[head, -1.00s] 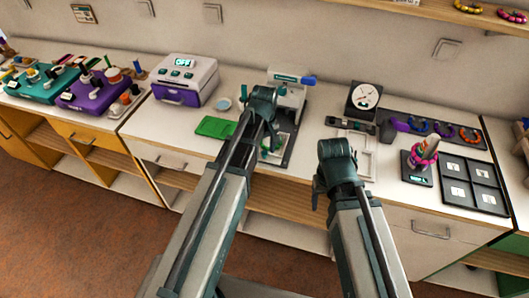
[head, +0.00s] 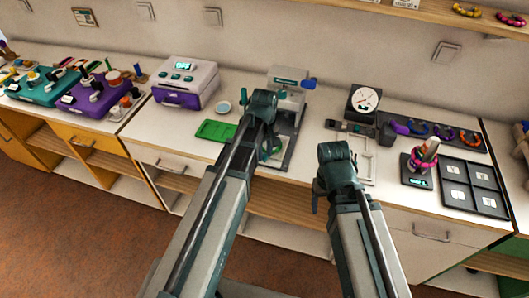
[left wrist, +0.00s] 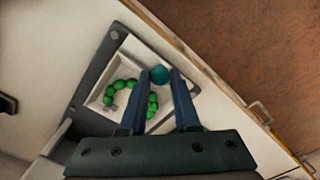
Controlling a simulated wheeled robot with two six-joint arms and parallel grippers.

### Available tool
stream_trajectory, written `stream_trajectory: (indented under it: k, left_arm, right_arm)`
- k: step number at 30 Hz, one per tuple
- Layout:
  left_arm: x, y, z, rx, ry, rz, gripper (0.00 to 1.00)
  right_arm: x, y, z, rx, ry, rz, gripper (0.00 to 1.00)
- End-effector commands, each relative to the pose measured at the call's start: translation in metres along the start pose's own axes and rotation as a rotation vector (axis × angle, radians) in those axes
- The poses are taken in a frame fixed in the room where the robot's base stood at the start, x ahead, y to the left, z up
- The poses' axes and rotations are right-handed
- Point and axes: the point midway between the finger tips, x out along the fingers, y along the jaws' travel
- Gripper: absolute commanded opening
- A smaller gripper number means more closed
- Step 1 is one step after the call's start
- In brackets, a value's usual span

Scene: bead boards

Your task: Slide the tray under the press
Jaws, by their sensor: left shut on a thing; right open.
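The white tray (left wrist: 98,96) lies on a dark base plate (left wrist: 92,71) in the left wrist view, with a ring of green beads (left wrist: 133,84) in it. A round teal knob (left wrist: 159,75) is at its edge. My left gripper (left wrist: 166,80) is shut on this knob. In the head view, my left gripper (head: 262,108) hides much of the tray, in front of the press (head: 289,92), a pale machine with a blue lever end. My right gripper (head: 334,170) is open and empty in front of the counter. Whether the tray is under the press head is hidden.
A green tray (head: 215,131) lies left of the press and a small pale dish (head: 224,107) behind it. A purple and white machine (head: 186,84) stands further left. A dial gauge (head: 363,99) and a dark sectioned tray (head: 470,187) are on the right.

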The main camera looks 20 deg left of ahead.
Motion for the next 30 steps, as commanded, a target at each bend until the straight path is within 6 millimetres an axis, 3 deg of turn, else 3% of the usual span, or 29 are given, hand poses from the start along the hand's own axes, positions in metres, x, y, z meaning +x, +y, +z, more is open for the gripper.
stream_trajectory:
  k: [24,30]
  left_arm:
    - [0.000,0.001,0.000,0.000,0.000,0.000,0.00]
    - [0.000,0.016,-0.016,0.000,0.000,0.000,0.00]
  right_arm:
    - [0.000,0.000,0.000,0.000,0.000,0.000,0.68]
    - [0.000,0.000,0.000,0.000,0.000,0.000,0.68]
